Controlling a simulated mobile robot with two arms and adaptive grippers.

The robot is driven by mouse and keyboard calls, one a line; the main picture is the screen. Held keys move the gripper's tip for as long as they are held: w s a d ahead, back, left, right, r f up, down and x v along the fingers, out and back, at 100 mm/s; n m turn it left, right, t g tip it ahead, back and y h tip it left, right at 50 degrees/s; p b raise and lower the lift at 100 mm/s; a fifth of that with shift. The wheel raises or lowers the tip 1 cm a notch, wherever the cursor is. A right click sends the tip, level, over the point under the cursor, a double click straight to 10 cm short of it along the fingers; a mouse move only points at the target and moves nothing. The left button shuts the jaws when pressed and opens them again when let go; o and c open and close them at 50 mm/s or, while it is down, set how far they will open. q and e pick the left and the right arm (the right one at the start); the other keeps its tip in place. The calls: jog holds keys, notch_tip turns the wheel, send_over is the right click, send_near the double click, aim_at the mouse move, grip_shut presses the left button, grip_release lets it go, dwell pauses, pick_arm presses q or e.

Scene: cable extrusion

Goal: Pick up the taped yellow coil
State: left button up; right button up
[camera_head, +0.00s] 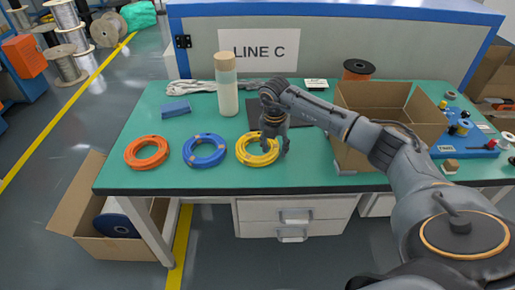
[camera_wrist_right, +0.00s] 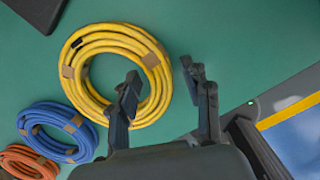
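The yellow coil (camera_head: 243,151) lies flat on the green table, the rightmost of three coils in the head view. In the right wrist view the yellow coil (camera_wrist_right: 86,96) shows brown tape bands around its ring. My right gripper (camera_head: 275,149) is at the coil's right side. In the wrist view my right gripper (camera_wrist_right: 160,70) is open, with one finger over the ring's opening and the other outside the ring. The right part of the ring shows between the fingers, which hold nothing. My left gripper is not in view.
A blue coil (camera_head: 204,161) and an orange coil (camera_head: 135,158) lie to the left. A tall bottle (camera_head: 227,95) stands behind the yellow coil. An open cardboard box (camera_head: 352,158) stands to the right. Free green tabletop (camera_head: 310,160) lies between the gripper and the box.

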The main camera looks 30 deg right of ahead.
grip_shut()
jog(key=shift+r, duration=0.1)
